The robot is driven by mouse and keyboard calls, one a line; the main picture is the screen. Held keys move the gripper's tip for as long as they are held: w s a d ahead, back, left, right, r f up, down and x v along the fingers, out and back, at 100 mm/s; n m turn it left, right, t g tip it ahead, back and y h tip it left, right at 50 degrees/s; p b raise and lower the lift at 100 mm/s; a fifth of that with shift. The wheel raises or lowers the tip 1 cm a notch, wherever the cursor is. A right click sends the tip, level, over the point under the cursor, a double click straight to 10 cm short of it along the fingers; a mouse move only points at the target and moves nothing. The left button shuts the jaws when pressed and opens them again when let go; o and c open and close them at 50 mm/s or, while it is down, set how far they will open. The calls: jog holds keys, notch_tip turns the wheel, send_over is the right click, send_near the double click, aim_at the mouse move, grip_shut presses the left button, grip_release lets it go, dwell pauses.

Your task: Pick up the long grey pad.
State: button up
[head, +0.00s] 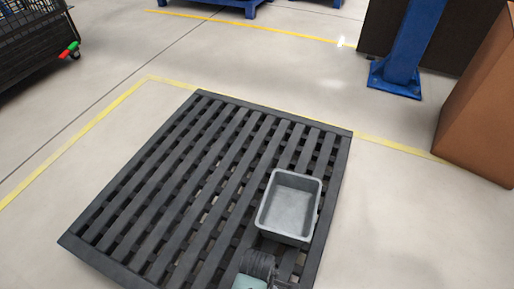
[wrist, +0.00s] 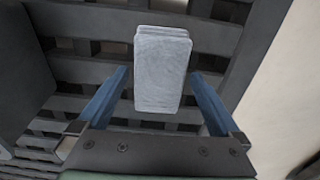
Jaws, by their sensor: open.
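The long grey pad (wrist: 162,75) is a light grey block with rounded corners, seen in the middle of the wrist view over the dark slats. A second layer or edge shows at its top end. My gripper (wrist: 159,88) is open, with one blue finger on each side of the pad and a visible gap on both sides. I cannot tell how far down the fingers reach beside it. In the head view, my arm's end shows only partly at the bottom edge, and I cannot make out the pad there.
A dark slatted pallet (head: 168,175) lies on the pale floor. A grey open bin (head: 289,232), seemingly empty, stands on its right part, close to my arm. A blue post (head: 409,45) and brown box (head: 482,115) stand at the right. Floor around the pallet is mostly clear.

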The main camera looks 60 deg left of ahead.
jog(key=c, duration=1.2)
notch_tip(320, 180, up, 10)
jog(key=p, duration=0.7)
jog(key=shift+r, duration=0.1)
jog(key=shift+c, duration=0.2)
